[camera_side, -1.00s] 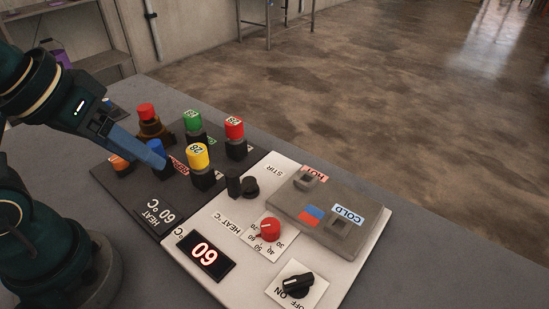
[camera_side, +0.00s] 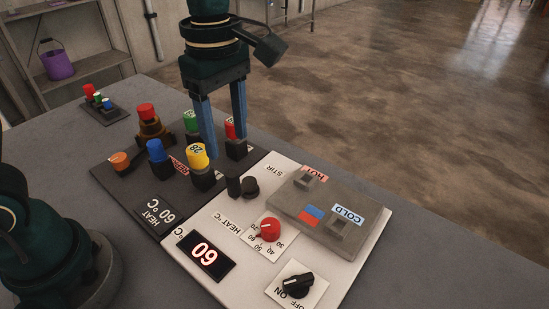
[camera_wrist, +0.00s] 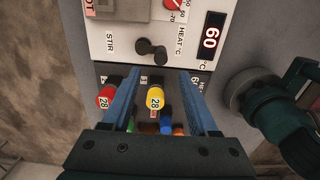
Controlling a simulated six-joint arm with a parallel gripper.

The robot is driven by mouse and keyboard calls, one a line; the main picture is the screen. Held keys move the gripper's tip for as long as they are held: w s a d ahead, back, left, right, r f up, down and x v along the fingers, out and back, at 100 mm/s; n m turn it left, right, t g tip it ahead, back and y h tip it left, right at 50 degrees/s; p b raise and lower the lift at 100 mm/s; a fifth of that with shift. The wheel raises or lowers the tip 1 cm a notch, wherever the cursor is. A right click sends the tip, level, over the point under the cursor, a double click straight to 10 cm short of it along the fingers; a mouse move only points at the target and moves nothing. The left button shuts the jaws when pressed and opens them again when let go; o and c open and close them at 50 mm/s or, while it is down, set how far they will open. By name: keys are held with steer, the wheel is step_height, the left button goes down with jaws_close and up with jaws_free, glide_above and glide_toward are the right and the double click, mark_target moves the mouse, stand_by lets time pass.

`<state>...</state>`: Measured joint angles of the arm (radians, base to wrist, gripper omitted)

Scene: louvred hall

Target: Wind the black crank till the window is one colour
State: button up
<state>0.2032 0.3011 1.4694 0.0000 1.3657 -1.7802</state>
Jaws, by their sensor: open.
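The black crank (camera_side: 250,187), with its upright grip (camera_side: 234,185), sits on the white panel by the STIR label. It also shows in the wrist view (camera_wrist: 144,45), ahead of the fingertips. The window (camera_side: 311,214) on the grey block shows two colours, red and blue. My gripper (camera_side: 224,148) points down with its blue fingers apart, behind the crank and above the coloured-capped bottles. In the wrist view my gripper (camera_wrist: 161,70) has nothing clasped between its fingers; the yellow-capped bottle (camera_wrist: 155,97) shows below, between them.
Bottles capped yellow (camera_side: 197,156), red (camera_side: 230,127), green (camera_side: 190,121) and blue (camera_side: 156,150) stand close by. A red dial (camera_side: 267,229), a display reading 60 (camera_side: 204,254) and a black ON/OFF knob (camera_side: 298,285) are on the panel. The table's right side is clear.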

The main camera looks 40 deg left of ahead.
mark_target(232, 173)
steer(key=shift+f, duration=5.05)
steer(key=shift+c, duration=0.3)
jaws_close()
